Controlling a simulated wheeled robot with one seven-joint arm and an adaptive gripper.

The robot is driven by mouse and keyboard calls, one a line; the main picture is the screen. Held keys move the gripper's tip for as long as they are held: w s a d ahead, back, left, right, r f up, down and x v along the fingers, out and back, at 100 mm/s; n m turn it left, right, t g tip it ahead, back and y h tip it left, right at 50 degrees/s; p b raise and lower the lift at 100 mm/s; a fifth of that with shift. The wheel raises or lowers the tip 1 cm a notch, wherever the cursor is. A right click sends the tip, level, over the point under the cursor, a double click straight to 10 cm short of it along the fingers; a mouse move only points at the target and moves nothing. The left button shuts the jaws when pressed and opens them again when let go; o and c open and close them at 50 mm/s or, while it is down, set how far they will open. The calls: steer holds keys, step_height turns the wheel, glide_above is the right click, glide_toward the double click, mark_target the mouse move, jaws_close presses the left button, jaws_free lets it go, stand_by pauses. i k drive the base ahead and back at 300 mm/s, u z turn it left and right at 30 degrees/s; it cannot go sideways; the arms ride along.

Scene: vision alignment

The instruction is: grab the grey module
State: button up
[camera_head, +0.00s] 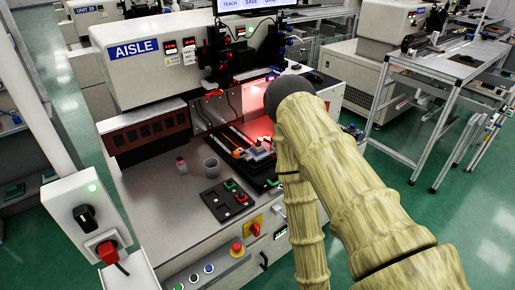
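My arm, with a bamboo-like yellow surface, rises from the lower right and bends at a dark rounded joint in front of the machine. My gripper is not visible; the arm hides part of the work area. A lit stage (235,139) with rails sits in the machine's red-lit bay. Small pale grey parts (258,153) lie at the stage's front right, close to the arm. They are too small to tell whether one is the grey module.
The machine marked AISLE (135,80) stands behind the worktop (150,205). On the worktop are a grey cup (211,168), a small pink-capped bottle (181,165) and a black control pad (227,201). A red emergency button (237,249) is on the front. A metal-framed table (450,70) stands right.

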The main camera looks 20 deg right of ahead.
mark_target(259, 147)
steer(key=z, duration=2.2)
steer(key=i, duration=1.35)
steer(key=u, duration=2.8)
